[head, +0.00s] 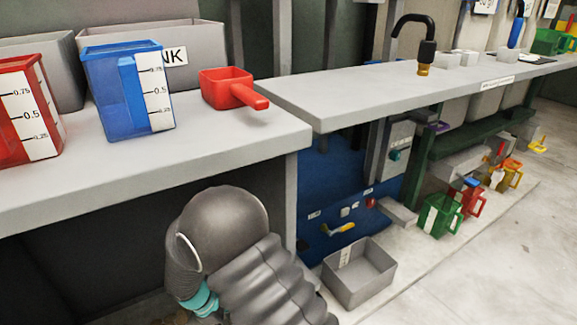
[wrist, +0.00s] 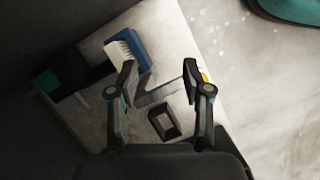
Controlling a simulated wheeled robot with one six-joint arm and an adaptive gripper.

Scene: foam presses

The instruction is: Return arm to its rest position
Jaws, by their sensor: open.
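My gripper (wrist: 160,75) shows in the wrist view with its two fingers apart and nothing between them. Below it, at some distance, are a pale surface and a few objects. In the head view my dark, ribbed arm is at the bottom centre, in front of and below the bench edge. My gripper itself cannot be made out in the head view.
A grey bench (head: 225,150) carries a red jug (head: 12,100), a blue jug (head: 108,95) and a red scoop (head: 227,88). An open grey bin (head: 350,290) and a green jug (head: 435,215) stand low at right. A blue-and-white brush-like object (wrist: 128,50) lies below my gripper. Floor at far right is clear.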

